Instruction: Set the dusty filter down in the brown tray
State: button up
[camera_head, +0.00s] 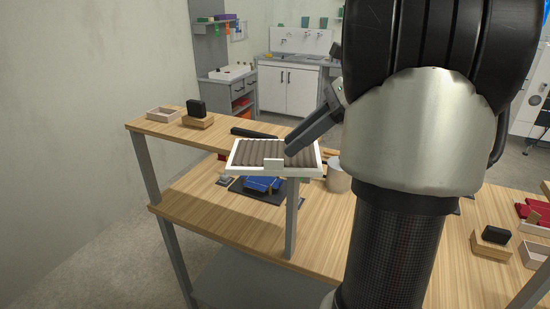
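The dusty filter (258,150) is a flat rectangle with a white frame, grey-brown pleats and a small white tab at its front edge. It is face up in the middle of the view, in front of or over the right part of the raised shelf. I cannot tell whether it touches the shelf. My gripper (291,149) comes down from the upper right, its dark finger end overlapping the pleats. Whether it grips the filter is not clear. I cannot make out a brown tray; my arm hides much of the right side.
The raised wooden shelf (160,127) holds a small pale tray (163,114) and a wooden block with a black piece (197,113). Below, a blue item (262,185) lies on a dark mat on the workbench (230,225). A pale cylinder (338,178) stands close right of the filter.

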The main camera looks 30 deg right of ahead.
aim_at(280, 156)
jog(key=shift+x, duration=2.75)
jog(key=shift+s, duration=0.15)
grip_shut()
